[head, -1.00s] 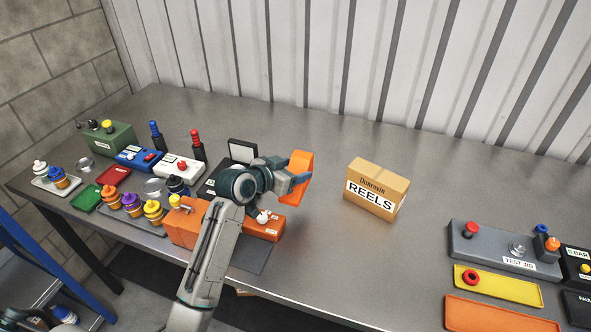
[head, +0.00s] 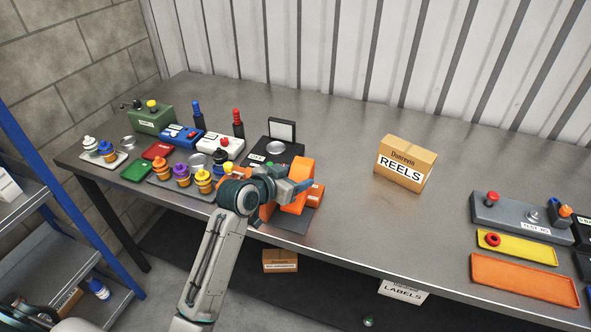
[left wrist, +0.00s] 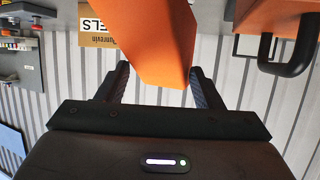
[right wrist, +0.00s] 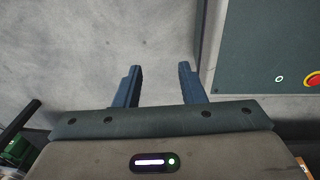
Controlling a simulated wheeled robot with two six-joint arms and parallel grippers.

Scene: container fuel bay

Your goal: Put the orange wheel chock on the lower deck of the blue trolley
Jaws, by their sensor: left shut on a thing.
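The orange wheel chock (head: 297,172) is held in my left gripper (head: 292,190), above the bench near its front edge. In the left wrist view the chock (left wrist: 155,35) sits between the two dark fingers, covering part of the view. My right gripper (right wrist: 160,80) shows only in the right wrist view; its fingers are apart with nothing between them.
An orange case (head: 267,211) is partly hidden behind my left arm. A REELS carton (head: 405,163) stands mid-bench; an orange tray (head: 524,279) lies at right. A LABELS carton (head: 402,291) is below. Bare bench surrounds the REELS carton.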

